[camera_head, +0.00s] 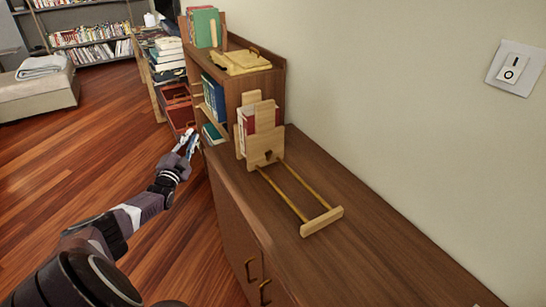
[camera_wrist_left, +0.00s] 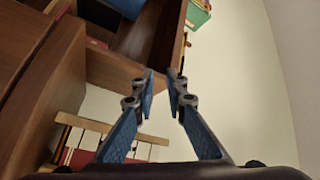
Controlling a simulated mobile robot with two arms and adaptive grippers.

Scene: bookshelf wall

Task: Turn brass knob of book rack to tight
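The book rack (camera_head: 264,157) is light wood and stands on the brown cabinet top. It has an upright end with a small dark cutout, a few red and white books behind it, two brass-coloured rods (camera_head: 286,193) and a low end bar (camera_head: 321,221). I cannot make out a separate brass knob. My left gripper (camera_head: 187,141) is in the air left of the rack, beside the shelf unit and well apart from the rack. In the left wrist view its fingers (camera_wrist_left: 161,74) have a narrow empty gap between the tips. My right gripper does not show.
The cabinet top (camera_head: 375,240) is clear right of the rack. A wall switch (camera_head: 514,68) is at right. Open wooden floor (camera_head: 85,150) lies at left.

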